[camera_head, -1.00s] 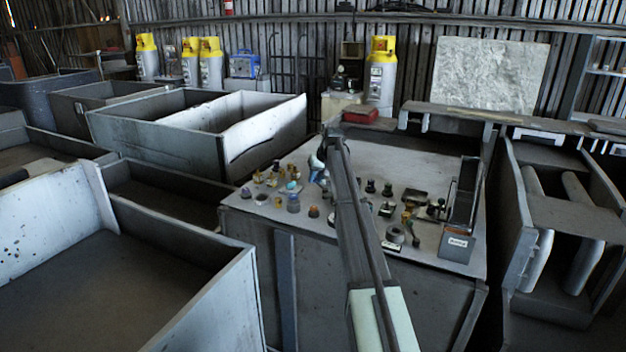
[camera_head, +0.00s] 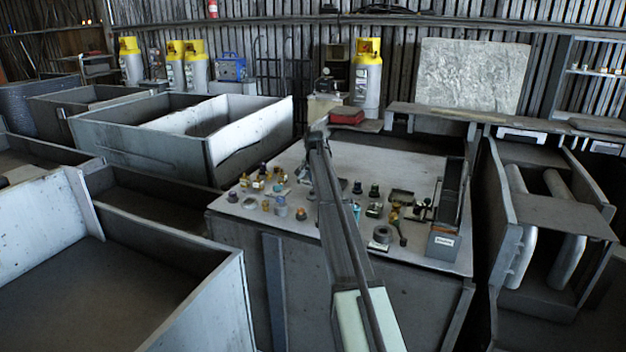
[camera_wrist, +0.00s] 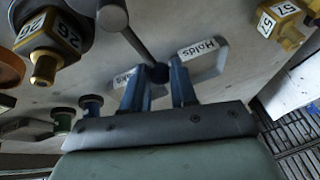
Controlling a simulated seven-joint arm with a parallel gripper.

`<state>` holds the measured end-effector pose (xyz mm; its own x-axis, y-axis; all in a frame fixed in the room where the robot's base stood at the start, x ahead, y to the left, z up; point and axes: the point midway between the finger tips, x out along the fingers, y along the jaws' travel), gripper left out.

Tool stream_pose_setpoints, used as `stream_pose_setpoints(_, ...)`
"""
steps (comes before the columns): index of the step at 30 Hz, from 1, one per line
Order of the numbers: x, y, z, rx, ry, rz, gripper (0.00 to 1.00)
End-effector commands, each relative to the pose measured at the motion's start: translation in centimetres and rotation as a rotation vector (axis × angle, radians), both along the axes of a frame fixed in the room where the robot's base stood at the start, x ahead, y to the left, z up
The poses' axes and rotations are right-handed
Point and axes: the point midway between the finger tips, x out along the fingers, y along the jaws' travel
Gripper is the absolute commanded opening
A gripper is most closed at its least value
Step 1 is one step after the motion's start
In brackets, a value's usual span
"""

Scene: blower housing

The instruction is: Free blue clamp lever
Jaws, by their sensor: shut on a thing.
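In the wrist view my gripper (camera_wrist: 159,70) has two blue-grey fingers, one on each side of a dark bluish ball knob. The knob (camera_wrist: 157,74) is at the end of a thin grey lever rod (camera_wrist: 135,43). The rod runs up and left to a round grey hub (camera_wrist: 112,15) at the top edge. My gripper is shut on this knob. Its shade is too dark to be sure of blue. In the head view my own arm hides the gripper and the lever.
In the wrist view a white label reading "Holds" (camera_wrist: 198,48) lies just beyond the right finger. A yellow fitting marked 26 (camera_wrist: 47,48) is at upper left, another marked 57 (camera_wrist: 283,20) at upper right. In the head view several small fittings crowd the grey workbench (camera_head: 375,160); its back is clear.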

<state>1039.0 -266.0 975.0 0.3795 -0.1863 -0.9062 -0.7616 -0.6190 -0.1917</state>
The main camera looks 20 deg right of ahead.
Motion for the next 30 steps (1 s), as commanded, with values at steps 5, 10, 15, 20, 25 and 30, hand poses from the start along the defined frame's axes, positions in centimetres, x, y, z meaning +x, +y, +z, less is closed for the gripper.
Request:
stream_pose_setpoints(5, -0.27, -0.28, 0.0, 0.001, 0.0, -0.067, 0.0)
stream_pose_setpoints(10, -0.42, -0.44, -0.01, 0.002, 0.002, -0.1, 0.0)
stream_pose_setpoints(15, -0.47, -0.49, -0.02, 0.001, 0.002, -0.11, 0.0)
stream_pose_setpoints(20, -0.5, -0.51, -0.03, 0.001, 0.002, -0.11, 0.0)
stream_pose_setpoints(25, -0.51, -0.54, -0.03, 0.001, 0.002, -0.11, 0.31)
stream_pose_setpoints(30, -0.49, -0.54, -0.03, 0.001, 0.002, -0.109, 0.47)
